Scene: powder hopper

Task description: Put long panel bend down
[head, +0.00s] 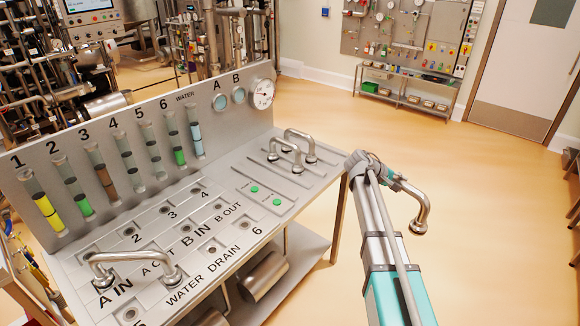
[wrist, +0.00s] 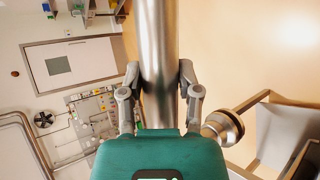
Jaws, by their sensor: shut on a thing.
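The long panel bend (head: 424,198) is a shiny steel pipe with a fitting at its lower end. In the head view it hangs to the right of the bench, over the floor, clear of the panel. My gripper (head: 392,180) is shut on it. In the wrist view the bend's pipe (wrist: 158,60) runs upright between the two fingers (wrist: 158,92), and a round end fitting (wrist: 222,127) shows at the right. The bend's other end is hidden behind my gripper in the head view.
The labelled steel panel (head: 150,225) has several numbered ports. One bend (head: 130,257) stands near A IN. Two more bends (head: 300,134) stand on a plate at its right rear. Coloured sight tubes (head: 100,172) line the back. Open floor (head: 480,190) lies right of the bench.

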